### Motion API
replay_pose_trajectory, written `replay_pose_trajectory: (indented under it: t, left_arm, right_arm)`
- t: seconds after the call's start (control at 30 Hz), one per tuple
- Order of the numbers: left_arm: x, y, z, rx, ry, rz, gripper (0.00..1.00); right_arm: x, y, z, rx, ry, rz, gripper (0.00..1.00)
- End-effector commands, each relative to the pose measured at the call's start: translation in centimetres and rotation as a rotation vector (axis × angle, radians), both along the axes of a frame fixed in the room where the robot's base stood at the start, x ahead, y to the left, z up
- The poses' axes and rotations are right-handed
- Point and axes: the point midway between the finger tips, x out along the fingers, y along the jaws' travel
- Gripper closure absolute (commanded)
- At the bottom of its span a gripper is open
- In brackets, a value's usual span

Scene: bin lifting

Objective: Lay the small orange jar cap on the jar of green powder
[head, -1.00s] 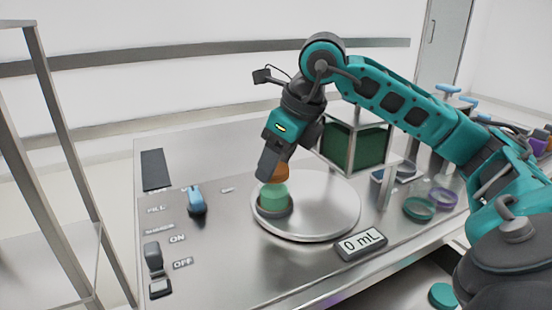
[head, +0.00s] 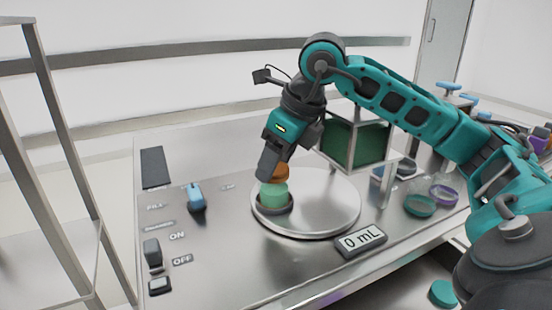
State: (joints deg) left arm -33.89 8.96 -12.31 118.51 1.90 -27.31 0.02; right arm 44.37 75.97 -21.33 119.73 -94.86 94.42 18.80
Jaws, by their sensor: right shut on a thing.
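The jar of green powder (head: 273,194) stands upright in a dark ring holder on the left part of the round metal plate. The small orange jar cap (head: 281,172) is right above the jar's top, partly hidden behind my right gripper's finger. My right gripper (head: 272,172) points down over the jar and is shut on the cap. I cannot tell whether the cap touches the jar's rim. My left gripper is not in view.
The round plate (head: 330,205) has free room right of the jar. A display reading 0 mL (head: 361,242) sits in front. A green-filled clear box (head: 355,143) stands behind. A blue lever (head: 195,197) and an ON/OFF switch (head: 152,252) are left.

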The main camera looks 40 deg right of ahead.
Motion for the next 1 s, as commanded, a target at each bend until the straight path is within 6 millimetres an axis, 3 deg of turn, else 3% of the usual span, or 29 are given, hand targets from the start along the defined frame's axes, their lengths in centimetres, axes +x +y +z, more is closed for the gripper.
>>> replay_pose_trajectory:
  t: [0.03,0.07,0.33,0.53,0.67,1.0]
  left_arm:
    - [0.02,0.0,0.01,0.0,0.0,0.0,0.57]
    - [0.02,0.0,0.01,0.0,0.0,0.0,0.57]
    - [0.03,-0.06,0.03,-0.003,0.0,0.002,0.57]
    - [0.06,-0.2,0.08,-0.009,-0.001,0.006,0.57]
    - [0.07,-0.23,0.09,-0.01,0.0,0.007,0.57]
    - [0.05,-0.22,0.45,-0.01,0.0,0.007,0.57]
  right_arm:
    - [0.0,0.0,-0.02,0.0,0.0,0.0,0.72]
    - [0.0,0.0,-0.02,0.0,0.0,0.0,0.42]
    - [0.0,0.0,-0.02,0.0,0.001,0.0,0.16]
    - [0.0,0.0,-0.02,0.0,0.001,0.0,0.13]
    - [0.0,0.0,-0.02,0.0,0.0,0.0,0.0]
    - [0.01,0.0,0.39,0.0,0.0,0.0,0.0]
